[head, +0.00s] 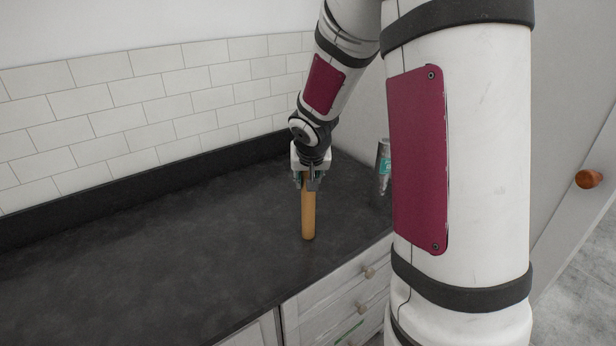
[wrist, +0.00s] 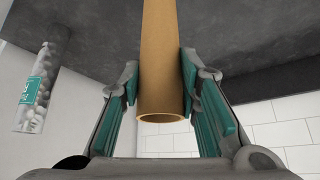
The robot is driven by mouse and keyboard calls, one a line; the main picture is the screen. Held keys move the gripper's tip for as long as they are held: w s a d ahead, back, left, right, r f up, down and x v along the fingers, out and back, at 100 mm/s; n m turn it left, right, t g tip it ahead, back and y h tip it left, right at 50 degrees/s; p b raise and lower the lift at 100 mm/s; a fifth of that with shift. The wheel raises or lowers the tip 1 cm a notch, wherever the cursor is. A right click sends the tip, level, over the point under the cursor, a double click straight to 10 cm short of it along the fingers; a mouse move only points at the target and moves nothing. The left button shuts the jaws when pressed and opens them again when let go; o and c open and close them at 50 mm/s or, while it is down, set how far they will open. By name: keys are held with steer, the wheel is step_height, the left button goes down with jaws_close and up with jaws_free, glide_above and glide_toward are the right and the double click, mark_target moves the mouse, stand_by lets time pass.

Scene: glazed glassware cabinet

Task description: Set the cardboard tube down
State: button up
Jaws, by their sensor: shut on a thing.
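The cardboard tube (head: 308,215) is a tan, upright cylinder over the dark countertop (head: 150,255). In the head view its lower end appears at the counter surface, but I cannot tell for sure whether it touches. My gripper (head: 311,184) is above it, pointing down, shut on its upper part. In the wrist view the tube (wrist: 160,70) stands between the two teal-padded fingers of my gripper (wrist: 160,98), and its open, hollow end faces the camera. The top of the tube is hidden by the fingers in the head view.
A clear jar (head: 384,165) with a teal label stands to the right of the tube, partly behind my arm. The wrist view shows the jar (wrist: 42,88) with pale contents. A tiled wall (head: 140,100) runs behind the counter. The counter to the left is clear.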

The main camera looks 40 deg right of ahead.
steer(key=o, duration=0.9)
steer(key=shift+o, duration=0.2)
steer(key=p+v, duration=0.3)
steer(key=v, duration=0.9)
steer(key=s+a+r+n+y, duration=0.1)
steer(key=s+a+r+n, duration=0.2)
steer(key=s+a, duration=0.5)
steer(key=s+a+r+n+y, duration=0.2)
steer(key=s+a+r, duration=0.3)
steer(key=s, duration=1)
steer(key=a+n, duration=0.1)
steer(key=a, duration=0.2)
steer(key=shift+s+a, duration=0.2)
steer(key=shift+a, duration=0.1)
